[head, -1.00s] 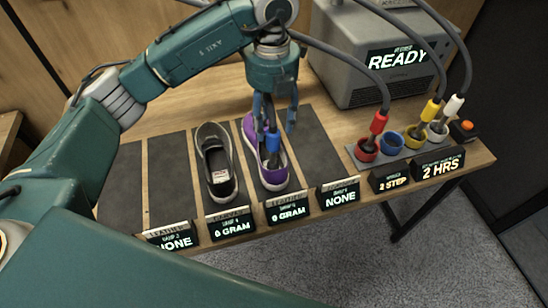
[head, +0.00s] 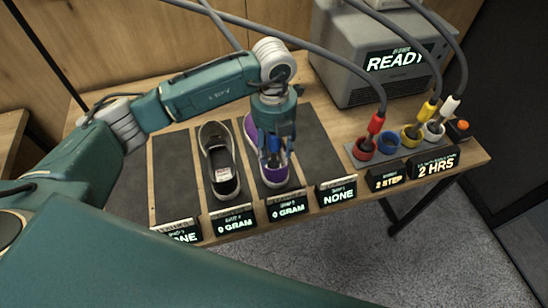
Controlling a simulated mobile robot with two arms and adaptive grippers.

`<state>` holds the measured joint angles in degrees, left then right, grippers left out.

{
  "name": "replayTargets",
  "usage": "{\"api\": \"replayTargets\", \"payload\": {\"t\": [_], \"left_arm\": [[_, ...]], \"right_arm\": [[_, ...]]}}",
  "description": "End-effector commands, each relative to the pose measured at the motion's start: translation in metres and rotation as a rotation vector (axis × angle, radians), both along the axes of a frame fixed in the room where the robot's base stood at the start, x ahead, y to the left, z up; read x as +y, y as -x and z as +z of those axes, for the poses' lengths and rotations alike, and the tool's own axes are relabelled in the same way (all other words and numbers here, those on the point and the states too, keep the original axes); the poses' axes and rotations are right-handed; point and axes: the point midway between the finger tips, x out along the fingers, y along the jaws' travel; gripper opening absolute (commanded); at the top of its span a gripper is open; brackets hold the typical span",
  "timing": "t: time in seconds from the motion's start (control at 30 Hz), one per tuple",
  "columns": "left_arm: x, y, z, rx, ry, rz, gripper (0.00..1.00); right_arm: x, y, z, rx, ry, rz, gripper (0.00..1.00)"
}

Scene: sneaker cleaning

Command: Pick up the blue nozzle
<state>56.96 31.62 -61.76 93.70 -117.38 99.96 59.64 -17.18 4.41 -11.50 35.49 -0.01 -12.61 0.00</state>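The blue nozzle (head: 274,144) stands in the opening of the purple sneaker (head: 251,129), which lies on a dark mat. Its lower part is inside the shoe, and my gripper hides much of its top. My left gripper (head: 276,151) points down over the shoe, with its fingers apart on either side of the nozzle. I cannot see a firm contact between the fingers and the nozzle. My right gripper is not in view.
A dark grey shoe (head: 219,165) lies just left of the purple one. Red (head: 363,151), blue (head: 389,143), yellow (head: 411,135) and white (head: 434,131) cups stand at right; the blue one is empty. A grey machine (head: 345,60) stands behind. Hoses cross above. Display signs line the front edge.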

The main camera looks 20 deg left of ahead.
Motion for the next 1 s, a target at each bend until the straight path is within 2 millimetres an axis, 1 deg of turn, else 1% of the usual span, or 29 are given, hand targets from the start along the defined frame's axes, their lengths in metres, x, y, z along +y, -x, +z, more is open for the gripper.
{"api": "replayTargets", "payload": {"t": [0.03,0.1,0.17,0.2,0.23,0.57,0.67,0.77,0.87,1.0], "left_arm": [[0.0,0.0,0.0,0.0,0.0,0.0,0.36],[0.0,0.0,0.0,0.0,0.0,0.0,0.22],[0.0,0.0,0.0,0.0,0.0,0.0,0.1],[0.0,0.0,0.001,0.0,0.0,0.0,0.02],[0.0,0.0,0.001,0.0,0.001,0.0,0.0],[0.0,-0.001,0.002,-0.002,0.001,0.0,0.0],[0.0,-0.001,0.005,-0.003,0.002,0.0,0.0],[-0.001,-0.002,0.012,-0.004,0.002,0.0,0.0],[-0.001,-0.002,0.025,-0.006,0.002,-0.002,0.0],[-0.001,-0.002,0.052,-0.008,0.003,0.0,0.0]], "right_arm": [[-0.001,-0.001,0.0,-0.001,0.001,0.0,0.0],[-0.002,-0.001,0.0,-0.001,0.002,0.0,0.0],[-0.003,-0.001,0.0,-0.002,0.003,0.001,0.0],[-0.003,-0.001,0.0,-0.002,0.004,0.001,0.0],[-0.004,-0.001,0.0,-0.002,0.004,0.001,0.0],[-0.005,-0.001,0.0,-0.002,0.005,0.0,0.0],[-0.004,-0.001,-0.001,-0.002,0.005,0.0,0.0],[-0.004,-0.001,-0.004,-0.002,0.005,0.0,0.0],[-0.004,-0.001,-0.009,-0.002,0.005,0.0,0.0],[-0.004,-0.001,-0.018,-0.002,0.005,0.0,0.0]]}}
